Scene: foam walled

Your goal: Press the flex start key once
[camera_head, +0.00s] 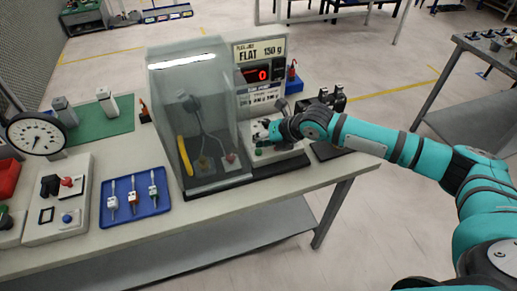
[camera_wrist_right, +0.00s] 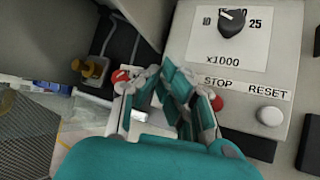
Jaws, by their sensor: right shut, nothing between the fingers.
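The flex tester (camera_head: 215,110) stands on the bench with a clear hood and a panel reading "FLAT 150 g" and a red 0. Its control box (camera_head: 278,150) at the front right carries a green button (camera_head: 258,152). In the right wrist view the box shows a red STOP button (camera_wrist_right: 217,103), a pale RESET button (camera_wrist_right: 270,116) and a x1000 dial (camera_wrist_right: 231,22). My right gripper (camera_head: 262,134) is shut and empty, over the control box; its fingers (camera_wrist_right: 168,80) hide the part left of STOP. I cannot tell whether they touch a key. My left gripper is out of view.
A blue tray (camera_head: 134,212) with several small tools lies left of the tester. A button box (camera_head: 55,222), a round dial gauge (camera_head: 36,134) and a green mat (camera_head: 117,124) are further left. The hood stands close beside my right gripper.

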